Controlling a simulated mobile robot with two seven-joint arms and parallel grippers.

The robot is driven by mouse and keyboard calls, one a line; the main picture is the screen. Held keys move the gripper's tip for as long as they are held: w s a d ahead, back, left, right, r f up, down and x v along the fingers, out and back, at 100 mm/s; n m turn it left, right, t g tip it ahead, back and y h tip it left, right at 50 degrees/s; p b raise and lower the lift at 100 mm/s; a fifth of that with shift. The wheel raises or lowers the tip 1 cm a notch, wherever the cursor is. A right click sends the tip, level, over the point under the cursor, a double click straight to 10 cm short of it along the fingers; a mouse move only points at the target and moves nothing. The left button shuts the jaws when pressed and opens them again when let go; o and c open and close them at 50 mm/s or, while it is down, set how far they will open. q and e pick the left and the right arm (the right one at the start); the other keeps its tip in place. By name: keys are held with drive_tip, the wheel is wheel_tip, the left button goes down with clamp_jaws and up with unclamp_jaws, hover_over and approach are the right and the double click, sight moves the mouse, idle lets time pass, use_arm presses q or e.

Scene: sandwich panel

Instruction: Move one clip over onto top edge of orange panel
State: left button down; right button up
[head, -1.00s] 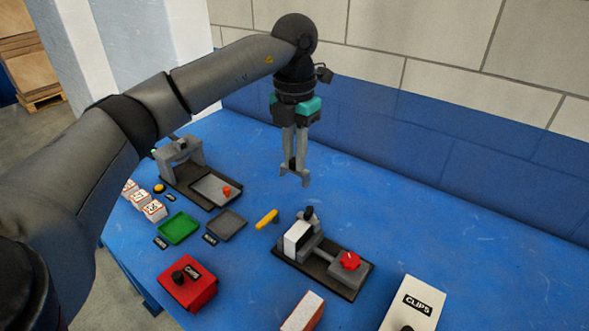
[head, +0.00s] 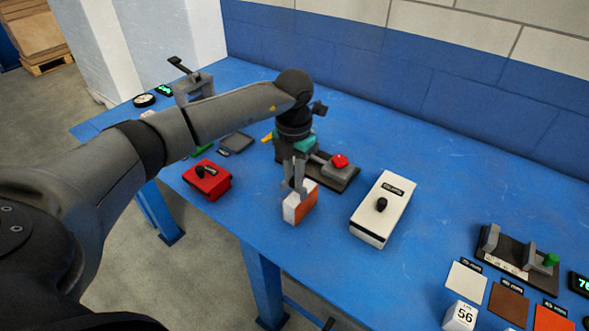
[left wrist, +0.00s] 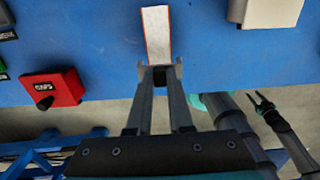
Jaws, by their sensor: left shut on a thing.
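The orange panel (head: 306,207) is a small block with a white face and an orange side, standing near the table's front edge. In the left wrist view its pale strip with thin orange borders (left wrist: 156,35) lies just beyond my fingertips. My left gripper (head: 298,186) points down at the panel's top edge. It is shut on a small dark clip (left wrist: 158,76), seen between the fingertips in the left wrist view. The clip is mostly hidden in the head view, and I cannot tell whether it touches the panel.
A white clips box (head: 375,222) with a black knob stands right of the panel. A red box (head: 209,183) is to the left. A fixture with a red knob (head: 339,161) is behind my gripper. Another fixture (head: 518,255) and cards are at far right.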

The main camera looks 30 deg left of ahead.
use_arm(q)
drive_tip(key=shift+f, duration=0.5)
drive_tip(key=shift+r, duration=0.1)
use_arm(e)
drive_tip(key=shift+s+a+f, duration=0.1)
drive_tip(key=shift+s+f, duration=0.1)
drive_tip(key=shift+f, duration=0.05)
use_arm(q)
drive_tip(key=shift+f, duration=0.2)
use_arm(e)
drive_tip(key=shift+f, duration=0.15)
use_arm(q)
drive_tip(key=shift+f+b, duration=0.55)
drive_tip(key=shift+b, duration=0.05)
use_arm(e)
drive_tip(key=shift+f, duration=0.4)
use_arm(q)
drive_tip(key=shift+f, duration=0.3)
use_arm(e)
drive_tip(key=shift+f, duration=0.15)
use_arm(q)
drive_tip(key=shift+f+b, duration=0.2)
drive_tip(key=shift+b, duration=0.1)
use_arm(e)
drive_tip(key=shift+f, duration=0.15)
use_arm(q)
drive_tip(key=shift+f, duration=0.35)
use_arm(e)
drive_tip(key=shift+w, duration=0.1)
